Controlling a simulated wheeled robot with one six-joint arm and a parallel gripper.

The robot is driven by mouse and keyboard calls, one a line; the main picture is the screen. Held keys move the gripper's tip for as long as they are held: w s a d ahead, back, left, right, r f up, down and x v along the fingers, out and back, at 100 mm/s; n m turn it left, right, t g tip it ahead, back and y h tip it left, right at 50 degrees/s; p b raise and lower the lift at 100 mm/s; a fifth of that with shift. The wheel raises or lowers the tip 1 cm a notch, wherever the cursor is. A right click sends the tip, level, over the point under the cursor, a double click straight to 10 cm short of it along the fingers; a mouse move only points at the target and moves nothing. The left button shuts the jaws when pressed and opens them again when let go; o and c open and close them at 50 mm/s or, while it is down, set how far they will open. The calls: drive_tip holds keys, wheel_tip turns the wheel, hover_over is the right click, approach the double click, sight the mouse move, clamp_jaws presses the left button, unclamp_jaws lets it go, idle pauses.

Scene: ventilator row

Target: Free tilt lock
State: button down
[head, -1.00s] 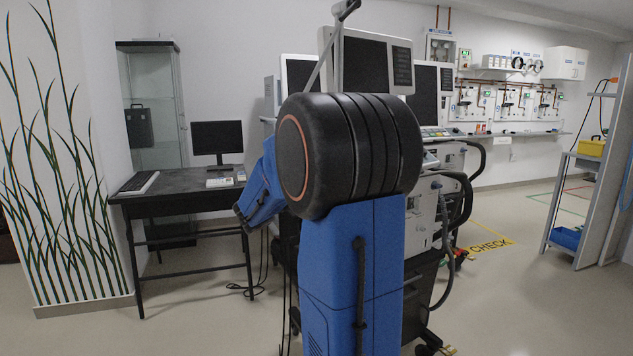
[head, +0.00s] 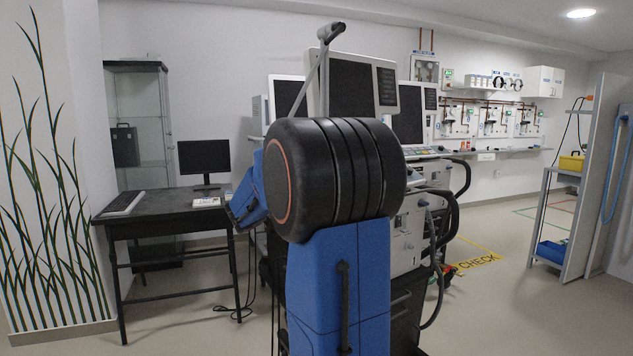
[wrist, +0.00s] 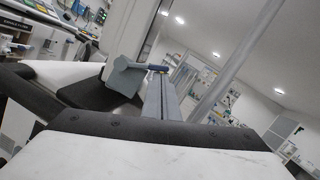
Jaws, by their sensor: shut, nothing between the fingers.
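My gripper (wrist: 158,72) is in the middle of the wrist view, with its narrow grey fingers shut and empty. A grey knob-like lever (wrist: 125,78), possibly the tilt lock, is just left of the fingertips. It seems to touch or nearly touch them; I cannot tell which. A dark pad (wrist: 97,94) lies below and left of it. In the head view my blue and black arm hides the gripper and lever. A ventilator screen (head: 352,88) shows above my arm, with a grey jointed pole (head: 324,70) in front.
More ventilator screens stand left (head: 287,98) and right (head: 411,112) of the middle one. A black desk (head: 160,212) with a monitor (head: 204,160) is at left. A shelf rack (head: 553,205) is at right.

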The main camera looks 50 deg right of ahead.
drive_tip(key=shift+r, duration=0.55)
drive_tip(key=shift+w, duration=0.1)
drive_tip(key=v, duration=1.7)
drive_tip(key=shift+a, duration=0.2)
